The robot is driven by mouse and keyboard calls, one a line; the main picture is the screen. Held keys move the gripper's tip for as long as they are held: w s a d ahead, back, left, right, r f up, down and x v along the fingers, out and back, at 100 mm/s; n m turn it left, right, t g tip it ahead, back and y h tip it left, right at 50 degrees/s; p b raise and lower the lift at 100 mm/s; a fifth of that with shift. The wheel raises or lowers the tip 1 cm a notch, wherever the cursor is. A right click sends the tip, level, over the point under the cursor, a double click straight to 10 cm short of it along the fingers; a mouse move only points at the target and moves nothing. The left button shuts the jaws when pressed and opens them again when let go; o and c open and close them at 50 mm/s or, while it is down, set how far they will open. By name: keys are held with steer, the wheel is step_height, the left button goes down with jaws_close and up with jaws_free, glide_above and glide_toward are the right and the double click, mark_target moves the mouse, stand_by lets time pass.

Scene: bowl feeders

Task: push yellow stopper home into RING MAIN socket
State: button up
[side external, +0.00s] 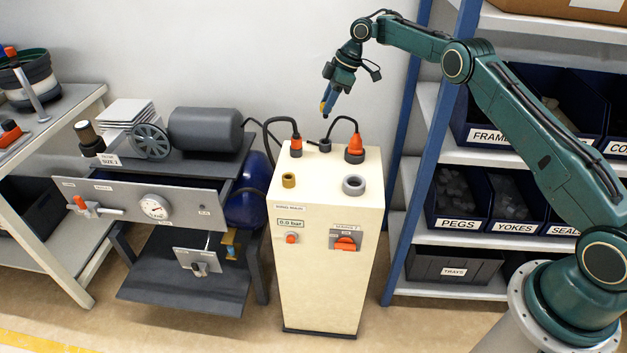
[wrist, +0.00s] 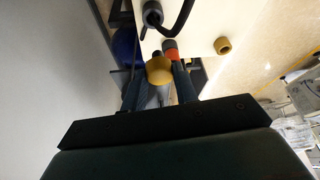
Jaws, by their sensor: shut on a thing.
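My gripper (side external: 325,107) is above the back of the cream cabinet, pointing down and apart from it. It is shut on the yellow stopper (wrist: 159,70), whose rounded yellow end shows between the two fingers in the wrist view. In the side view only a small yellow-orange patch of it shows at the fingertips. A brass-yellow ring socket (side external: 289,180) stands at the cabinet top's front left; a small label below it seems to read RING MAIN. A larger grey ring socket (side external: 354,185) stands at front right. Both look empty.
The cream cabinet (side external: 325,240) carries two orange plugs (side external: 296,147) (side external: 355,151) with black hoses and a grey fitting (side external: 325,145) at the back. A dark compressor bench (side external: 205,160) stands left. A blue-framed shelf (side external: 425,150) with bins stands right.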

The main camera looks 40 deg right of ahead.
steer(key=s+a, duration=0.3)
steer(key=a, duration=0.5)
steer(key=s+a, duration=0.3)
steer(key=a, duration=0.6)
steer(key=shift+a, duration=0.15)
steer(key=shift+f, duration=0.15)
steer(key=shift+f, duration=3.35)
steer(key=shift+f, duration=1.45)
stand_by(0.7)
steer(key=o, duration=1.2)
steer(key=shift+c, duration=0.2)
